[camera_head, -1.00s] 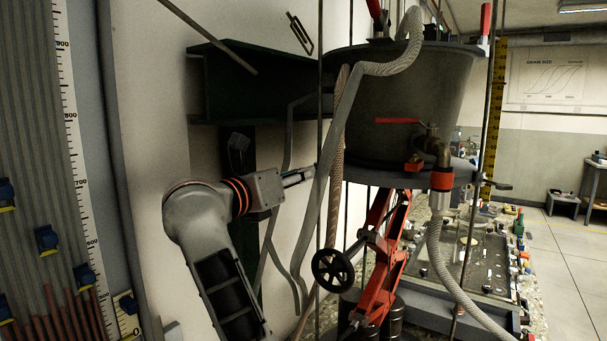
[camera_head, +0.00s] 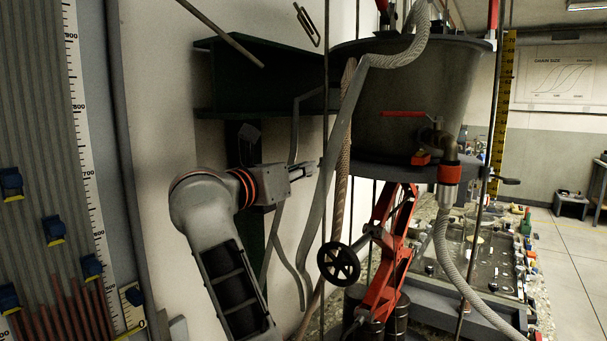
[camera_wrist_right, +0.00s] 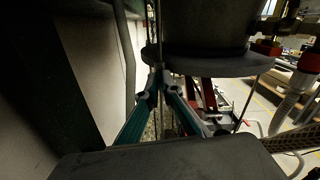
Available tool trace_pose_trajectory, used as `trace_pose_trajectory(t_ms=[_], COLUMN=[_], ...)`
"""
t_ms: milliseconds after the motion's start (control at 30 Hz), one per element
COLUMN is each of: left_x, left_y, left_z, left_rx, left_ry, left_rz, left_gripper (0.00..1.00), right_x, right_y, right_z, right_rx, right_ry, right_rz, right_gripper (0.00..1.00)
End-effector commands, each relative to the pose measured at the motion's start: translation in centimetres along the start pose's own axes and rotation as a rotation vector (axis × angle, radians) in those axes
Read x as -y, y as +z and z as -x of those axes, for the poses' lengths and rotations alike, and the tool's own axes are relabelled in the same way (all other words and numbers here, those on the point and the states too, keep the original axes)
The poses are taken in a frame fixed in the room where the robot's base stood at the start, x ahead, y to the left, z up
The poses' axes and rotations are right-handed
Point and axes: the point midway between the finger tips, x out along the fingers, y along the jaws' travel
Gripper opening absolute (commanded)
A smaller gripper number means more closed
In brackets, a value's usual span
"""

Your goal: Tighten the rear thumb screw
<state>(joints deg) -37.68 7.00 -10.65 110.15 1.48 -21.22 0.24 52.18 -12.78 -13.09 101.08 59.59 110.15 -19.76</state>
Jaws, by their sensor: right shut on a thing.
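The grey tank (camera_head: 395,105) stands on a round dark plate (camera_head: 385,171) between thin vertical rods. My right gripper (camera_head: 316,166) reaches in from the left to the plate's left side, by a rod. In the right wrist view its two fingers (camera_wrist_right: 159,84) converge at a thin rod (camera_wrist_right: 159,52) beside the plate's edge (camera_wrist_right: 200,66). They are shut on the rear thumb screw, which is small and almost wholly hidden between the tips. A dark handle (camera_head: 508,181) sticks out at the plate's right side. My left gripper is not in view.
A grey hose (camera_head: 343,135) and a rope (camera_head: 340,185) hang close to my right gripper. Below are a red jack (camera_head: 393,235) and a black handwheel (camera_head: 338,263). A green bracket (camera_head: 262,85) sits above my arm.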

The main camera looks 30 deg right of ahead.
Motion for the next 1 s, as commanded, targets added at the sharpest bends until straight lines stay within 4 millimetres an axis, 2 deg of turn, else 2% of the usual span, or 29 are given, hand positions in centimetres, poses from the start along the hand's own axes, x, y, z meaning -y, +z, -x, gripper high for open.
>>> trace_pose_trajectory(t_ms=[200, 267, 700, 1000], left_x=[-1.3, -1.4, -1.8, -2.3], left_y=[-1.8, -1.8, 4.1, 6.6], left_z=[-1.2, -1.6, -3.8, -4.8], left_rx=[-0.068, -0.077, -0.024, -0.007], left_ry=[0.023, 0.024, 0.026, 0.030], left_rz=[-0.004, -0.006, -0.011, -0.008], left_gripper=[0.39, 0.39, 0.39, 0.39], right_x=[0.0, 0.0, 0.1, 0.2], right_y=[-0.4, -0.5, -0.5, -0.5], right_z=[0.0, 0.0, -0.1, -0.1], right_rx=[0.000, -0.001, 0.000, 0.000], right_ry=[0.000, -0.001, -0.001, -0.001], right_rz=[-0.172, -0.227, -0.645, -0.924], right_gripper=[0.00, 0.00, 0.00, 0.00])
